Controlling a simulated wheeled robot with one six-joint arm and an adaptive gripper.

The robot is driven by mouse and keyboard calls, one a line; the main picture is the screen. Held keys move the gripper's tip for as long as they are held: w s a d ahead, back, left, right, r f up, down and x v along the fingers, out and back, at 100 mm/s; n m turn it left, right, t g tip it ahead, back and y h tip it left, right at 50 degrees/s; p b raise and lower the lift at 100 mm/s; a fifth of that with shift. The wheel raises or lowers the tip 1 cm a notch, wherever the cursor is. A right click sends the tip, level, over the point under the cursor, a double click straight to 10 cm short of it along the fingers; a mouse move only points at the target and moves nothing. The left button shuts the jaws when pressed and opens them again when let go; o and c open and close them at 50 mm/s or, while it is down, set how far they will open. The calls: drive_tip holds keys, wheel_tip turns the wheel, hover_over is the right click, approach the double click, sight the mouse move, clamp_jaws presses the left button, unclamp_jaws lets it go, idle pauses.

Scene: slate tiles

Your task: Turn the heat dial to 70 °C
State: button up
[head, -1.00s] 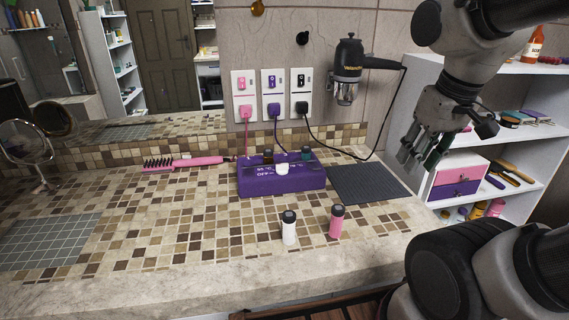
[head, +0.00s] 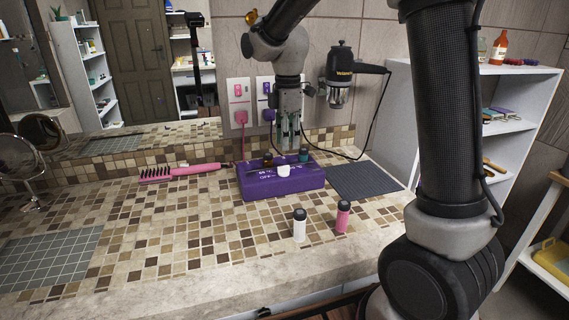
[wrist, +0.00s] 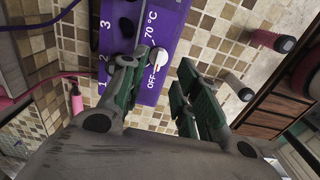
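The purple box (head: 282,187) stands on the tiled counter, with white lettering on it. The white heat dial (head: 284,172) is on its near side. In the wrist view the dial (wrist: 157,57) shows between the labels "70 °C" and "OFF"; I cannot tell exactly where it points. My gripper (head: 289,145) points down above the box. In the wrist view my gripper (wrist: 163,62) is open, its green-padded fingers apart with nothing between them. The dial appears beyond the fingertips, and no contact shows. The left finger hides part of the box.
A white bottle (head: 300,226) and a pink bottle (head: 343,217) stand in front of the box. A pink hot brush (head: 182,172) lies to the left, a dark mat (head: 365,182) to the right. A hair dryer (head: 341,72) hangs behind. Cords run from wall sockets.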

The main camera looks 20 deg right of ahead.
sight(284, 170)
wheel_tip(284, 170, down, 8)
drive_tip(key=shift+r, duration=0.1)
idle(0.4)
clamp_jaws()
